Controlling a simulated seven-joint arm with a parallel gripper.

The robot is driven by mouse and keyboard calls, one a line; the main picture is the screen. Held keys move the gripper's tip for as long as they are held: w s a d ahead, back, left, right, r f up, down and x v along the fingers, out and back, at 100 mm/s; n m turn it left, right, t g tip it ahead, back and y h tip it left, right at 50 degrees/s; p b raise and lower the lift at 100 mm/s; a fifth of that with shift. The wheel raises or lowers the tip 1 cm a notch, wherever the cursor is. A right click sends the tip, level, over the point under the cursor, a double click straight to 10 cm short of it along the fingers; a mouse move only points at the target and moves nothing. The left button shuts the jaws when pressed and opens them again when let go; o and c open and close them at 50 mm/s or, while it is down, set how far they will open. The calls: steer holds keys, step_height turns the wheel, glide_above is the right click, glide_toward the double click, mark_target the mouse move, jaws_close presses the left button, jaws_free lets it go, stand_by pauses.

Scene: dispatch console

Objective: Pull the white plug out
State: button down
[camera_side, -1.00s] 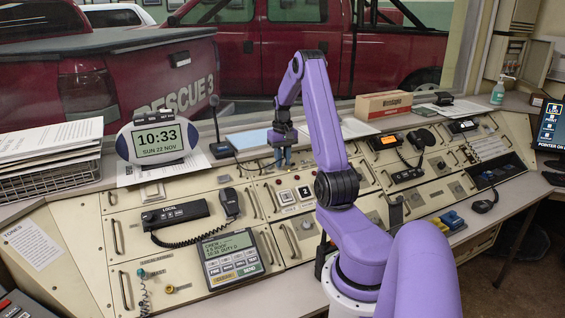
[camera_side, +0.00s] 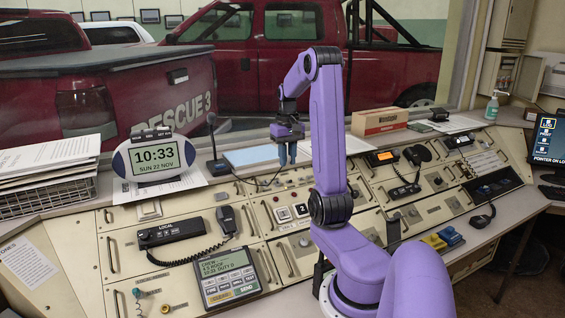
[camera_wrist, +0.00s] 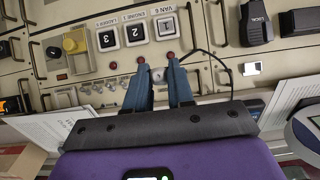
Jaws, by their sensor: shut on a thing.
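My gripper (camera_side: 287,162) is above the sloping console near its back edge, fingers pointing down. In the wrist view its two blue fingers (camera_wrist: 157,72) are close together, with a small pale piece (camera_wrist: 158,75) between them. This looks like the white plug, mostly hidden by the fingers. A thin black cable (camera_wrist: 205,53) runs from beside the right finger and curves to the right. In the side view the cable (camera_side: 263,184) hangs in a loop to the left from the fingertips. The plug is too small there to make out, and its socket is hidden.
A desk microphone (camera_side: 213,150) and the oval clock (camera_side: 156,158) stand to the left. A cardboard box (camera_side: 380,120) is to the right. The air above the console is free.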

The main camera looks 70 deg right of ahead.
steer(key=s+a+r, duration=0.3)
steer(key=a, duration=0.1)
steer(key=shift+s+a, duration=0.3)
steer(key=shift+a, duration=0.05)
steer(key=shift+s+a+r, duration=0.2)
steer(key=shift+r, duration=0.25)
steer(key=shift+s+a+r, duration=0.2)
steer(key=shift+r, duration=0.25)
steer(key=shift+s+a+r, duration=0.25)
steer(key=shift+r, duration=0.3)
steer(key=shift+s+a+r, duration=0.25)
steer(key=shift+r, duration=0.3)
steer(key=shift+s+a+r, duration=0.25)
steer(key=shift+r, duration=0.3)
